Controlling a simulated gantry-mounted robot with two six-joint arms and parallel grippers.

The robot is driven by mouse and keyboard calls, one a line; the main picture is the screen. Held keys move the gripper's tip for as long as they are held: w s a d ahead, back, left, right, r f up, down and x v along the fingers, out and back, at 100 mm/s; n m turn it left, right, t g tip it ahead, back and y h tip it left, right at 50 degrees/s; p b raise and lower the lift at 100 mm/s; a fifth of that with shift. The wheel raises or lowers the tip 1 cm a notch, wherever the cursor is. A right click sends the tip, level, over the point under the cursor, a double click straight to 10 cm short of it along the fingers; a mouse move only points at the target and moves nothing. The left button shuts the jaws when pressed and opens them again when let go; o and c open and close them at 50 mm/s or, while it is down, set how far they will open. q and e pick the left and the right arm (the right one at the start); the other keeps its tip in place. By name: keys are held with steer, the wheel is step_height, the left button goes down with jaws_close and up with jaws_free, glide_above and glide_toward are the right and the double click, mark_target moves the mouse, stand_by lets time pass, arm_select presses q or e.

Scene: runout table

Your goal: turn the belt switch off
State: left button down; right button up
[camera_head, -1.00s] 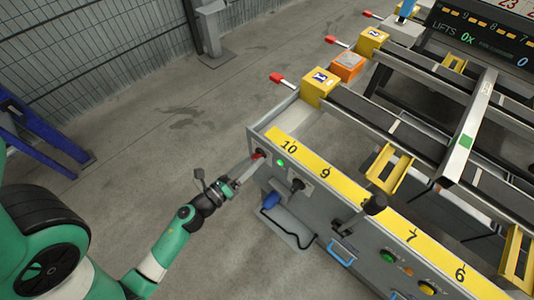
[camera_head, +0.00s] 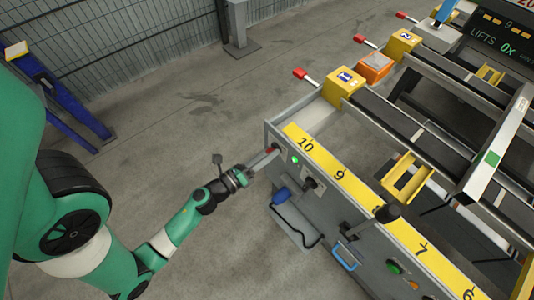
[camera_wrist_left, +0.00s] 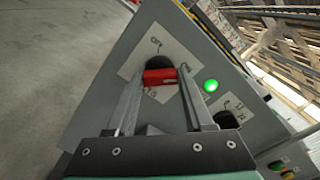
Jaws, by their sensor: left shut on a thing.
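The belt switch is a red handle (camera_wrist_left: 160,77) on a dark round base, on a pale plate marked with lettering on the grey panel. In the head view the red handle (camera_head: 274,149) shows at the panel's left end. My left gripper (camera_head: 262,160) reaches it from the left. In the wrist view the fingers of my left gripper (camera_wrist_left: 158,88) lie on both sides of the red handle, shut on it. A green lamp (camera_wrist_left: 211,86) glows right of the switch; it also shows in the head view (camera_head: 294,160). My right gripper is not in view.
A second black knob (camera_head: 312,183) sits right of the switch. A black-knobbed lever (camera_head: 388,212) and a green button (camera_head: 393,267) are further along the panel. A blue object (camera_head: 281,195) hangs below. The floor to the left is open.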

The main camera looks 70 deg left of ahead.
arm_select(q)
steer(key=shift+n, duration=0.4)
steer(key=n+p, duration=0.8)
steer(key=n, duration=0.9)
steer(key=shift+p, duration=0.4)
steer(key=shift+c, duration=1.4)
jaws_free()
